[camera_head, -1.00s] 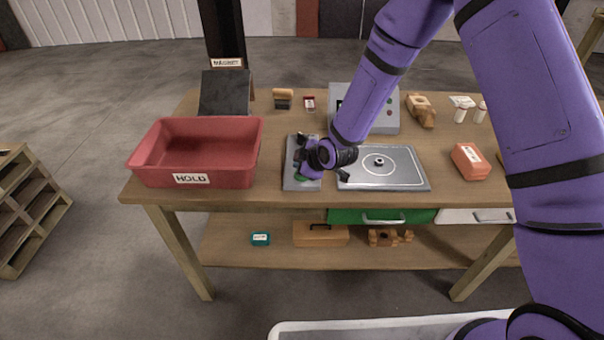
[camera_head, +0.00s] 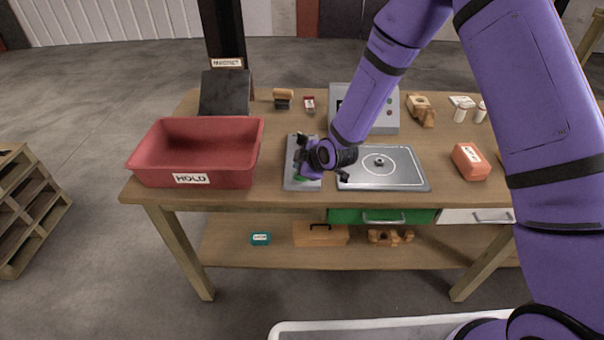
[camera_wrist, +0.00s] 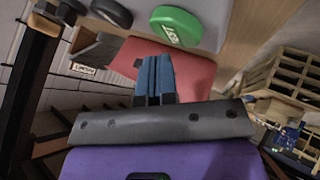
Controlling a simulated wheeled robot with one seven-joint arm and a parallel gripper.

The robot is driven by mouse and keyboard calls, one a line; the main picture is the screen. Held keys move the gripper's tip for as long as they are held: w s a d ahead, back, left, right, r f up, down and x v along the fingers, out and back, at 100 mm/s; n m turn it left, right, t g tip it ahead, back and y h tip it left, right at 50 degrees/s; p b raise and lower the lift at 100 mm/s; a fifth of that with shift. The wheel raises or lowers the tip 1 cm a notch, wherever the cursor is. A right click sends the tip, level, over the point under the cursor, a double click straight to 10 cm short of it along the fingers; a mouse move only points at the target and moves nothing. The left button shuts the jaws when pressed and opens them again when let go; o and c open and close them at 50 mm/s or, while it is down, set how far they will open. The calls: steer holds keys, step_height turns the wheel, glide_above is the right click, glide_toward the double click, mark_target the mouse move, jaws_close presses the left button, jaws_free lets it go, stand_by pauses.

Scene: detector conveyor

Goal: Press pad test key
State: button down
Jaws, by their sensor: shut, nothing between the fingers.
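The grey key pad (camera_head: 290,183) lies on the table between the red bin and the flat metal plate. My gripper (camera_head: 300,158) is over the pad and hides much of it. A green key (camera_head: 299,179) shows partly below my gripper. In the wrist view the green key (camera_wrist: 175,26) has a white label too blurred to read surely, and a dark round key (camera_wrist: 112,11) sits to its left. My gripper's blue fingers (camera_wrist: 154,62) are closed together and empty, with their tips near the green key in the picture. I cannot tell whether they touch it.
The red HOLD bin (camera_head: 255,160) stands close on the left. The metal plate (camera_head: 400,178) with a small dark puck lies close on the right. A grey console (camera_head: 390,118) stands behind, partly covered by my arm. An orange-red labelled block (camera_head: 471,161) is farther right.

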steer(key=shift+f, duration=0.35)
steer(key=shift+f, duration=0.4)
stand_by(0.9)
steer(key=shift+r, duration=0.8)
steer(key=shift+r, duration=0.1)
steer(key=shift+r, duration=2.4)
